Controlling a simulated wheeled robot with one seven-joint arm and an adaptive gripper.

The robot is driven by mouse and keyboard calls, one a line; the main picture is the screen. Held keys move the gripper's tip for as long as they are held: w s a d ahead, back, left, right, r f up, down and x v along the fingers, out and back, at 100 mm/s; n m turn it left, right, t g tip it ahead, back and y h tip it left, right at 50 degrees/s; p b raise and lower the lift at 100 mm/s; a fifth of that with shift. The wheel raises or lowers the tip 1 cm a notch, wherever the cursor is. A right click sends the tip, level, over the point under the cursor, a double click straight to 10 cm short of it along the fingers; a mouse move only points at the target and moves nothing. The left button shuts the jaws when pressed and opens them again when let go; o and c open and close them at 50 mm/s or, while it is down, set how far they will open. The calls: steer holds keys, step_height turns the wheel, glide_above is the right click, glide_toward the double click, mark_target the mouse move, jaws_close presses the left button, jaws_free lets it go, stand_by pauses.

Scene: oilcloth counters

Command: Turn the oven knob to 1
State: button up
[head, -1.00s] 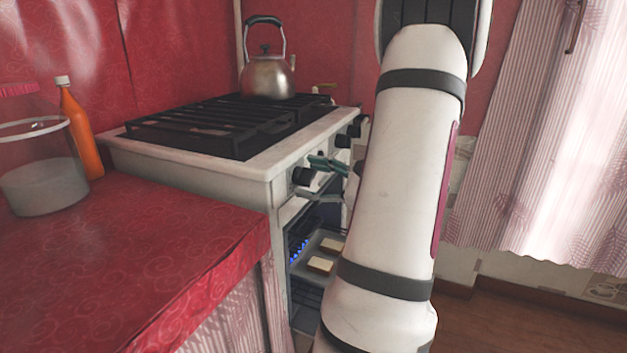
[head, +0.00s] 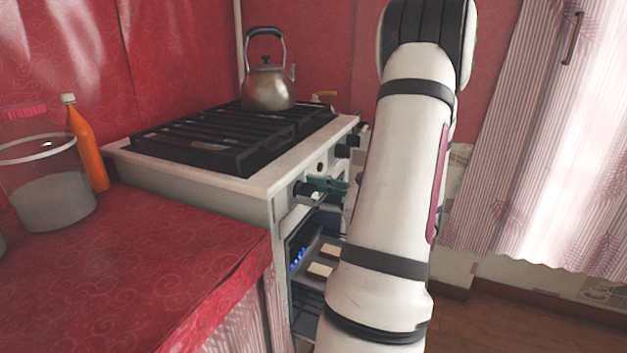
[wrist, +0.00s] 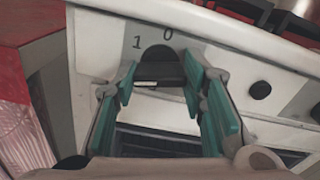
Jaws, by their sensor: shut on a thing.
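The oven knob (wrist: 160,68) is a dark round knob on the stove's pale front panel, with the printed marks 1 and 0 above it in the wrist view. My gripper (wrist: 159,80) is shut on this knob, with one teal-lined finger on each side of it. A pale strip shows on the knob's near edge; I cannot tell which mark the knob points to. In the head view my gripper (head: 325,188) is at the knob nearest the counter, partly hidden by my arm.
The stove (head: 130,156) carries black grates and a metal kettle (head: 267,88). Below the panel, blue flames and a tray with bread slices (head: 320,270) show in the oven. Another knob (wrist: 260,90) sits to the right. The red counter (head: 150,270) holds a jar (head: 45,190) and an orange bottle (head: 88,150).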

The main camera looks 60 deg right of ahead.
steer(key=m+p, duration=0.2)
steer(key=p, duration=0.1)
steer(key=m+p, duration=0.2)
steer(key=p, duration=0.1)
steer(key=shift+r+m, duration=0.2)
steer(key=shift+m, duration=0.2)
steer(key=m+p, duration=0.4)
steer(key=p, duration=0.1)
steer(key=shift+f, duration=0.15)
steer(key=o, duration=1.2)
steer(key=shift+c, duration=0.2)
steer(key=s+d, duration=0.1)
steer(key=s, duration=1.1)
